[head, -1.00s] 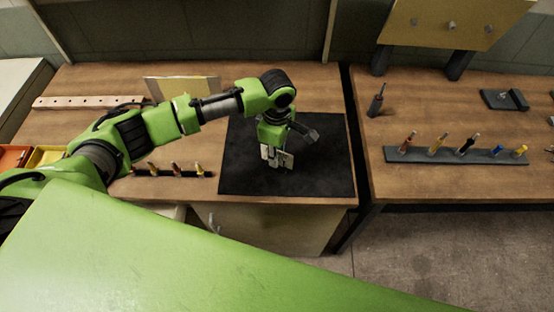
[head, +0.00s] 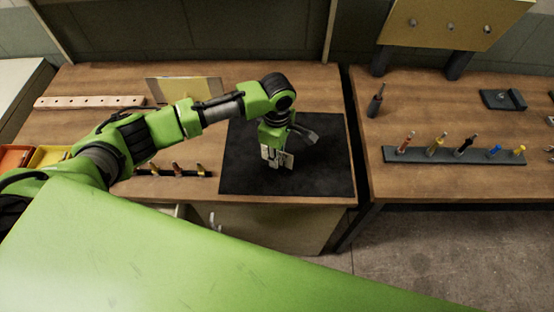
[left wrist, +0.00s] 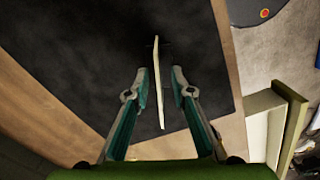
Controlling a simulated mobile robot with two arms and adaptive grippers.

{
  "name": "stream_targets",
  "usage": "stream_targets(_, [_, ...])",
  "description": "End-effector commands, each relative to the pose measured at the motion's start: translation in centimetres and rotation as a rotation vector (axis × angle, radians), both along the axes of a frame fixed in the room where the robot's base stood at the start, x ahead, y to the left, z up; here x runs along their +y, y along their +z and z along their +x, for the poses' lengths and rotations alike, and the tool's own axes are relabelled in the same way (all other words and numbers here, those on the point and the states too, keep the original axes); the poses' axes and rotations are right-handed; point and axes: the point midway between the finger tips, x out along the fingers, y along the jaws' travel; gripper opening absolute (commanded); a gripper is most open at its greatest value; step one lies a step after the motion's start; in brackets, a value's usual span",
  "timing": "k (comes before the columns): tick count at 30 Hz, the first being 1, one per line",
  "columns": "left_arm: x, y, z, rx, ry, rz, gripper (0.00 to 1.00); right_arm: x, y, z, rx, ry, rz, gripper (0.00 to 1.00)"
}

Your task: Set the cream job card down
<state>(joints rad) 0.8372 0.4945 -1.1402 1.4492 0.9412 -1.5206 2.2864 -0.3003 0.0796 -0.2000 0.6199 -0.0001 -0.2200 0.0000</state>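The cream job card (left wrist: 158,85) shows nearly edge-on between the fingers of my left gripper (left wrist: 161,82) in the left wrist view. A dark gap shows between the card and each finger, so the fingers look open around it. In the head view the card (head: 287,160) is a small pale patch at the fingertips of my left gripper (head: 275,158), over the black mat (head: 325,175). The card looks upright. I cannot tell whether its lower edge touches the mat. My right gripper is not in view.
A dark rack with several small tools (head: 175,172) lies left of the mat. A pale drilled strip (head: 88,102) and an upright yellowish panel (head: 185,87) stand farther back. The right bench holds another tool rack (head: 455,156). The mat around the gripper is clear.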

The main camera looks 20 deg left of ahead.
Motion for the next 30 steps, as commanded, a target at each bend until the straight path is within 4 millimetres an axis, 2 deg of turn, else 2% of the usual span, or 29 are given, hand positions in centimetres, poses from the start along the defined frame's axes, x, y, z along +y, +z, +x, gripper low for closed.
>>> stream_targets(1, [0.0, 0.0, 0.0, 0.000, 0.000, 0.000, 0.17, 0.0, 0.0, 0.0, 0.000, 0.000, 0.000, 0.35])
stream_targets(3, [0.0, 0.0, 0.0, 0.000, 0.000, 0.000, 0.00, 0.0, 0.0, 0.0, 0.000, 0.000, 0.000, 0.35])
stream_targets(16, [0.0, 0.0, 0.0, -0.001, 0.000, 0.000, 0.00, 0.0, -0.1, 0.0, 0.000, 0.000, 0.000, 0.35])
stream_targets(23, [0.1, 0.3, 0.1, -0.003, 0.000, 0.002, 0.00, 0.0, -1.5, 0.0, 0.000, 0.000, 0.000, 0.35])
stream_targets(27, [-0.1, 3.2, 0.2, -0.007, -0.001, -0.005, 0.00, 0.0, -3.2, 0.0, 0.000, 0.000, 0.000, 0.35])
stream_targets(30, [-0.7, 5.6, -1.8, -0.004, -0.005, -0.003, 0.00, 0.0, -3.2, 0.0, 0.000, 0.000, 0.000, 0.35])
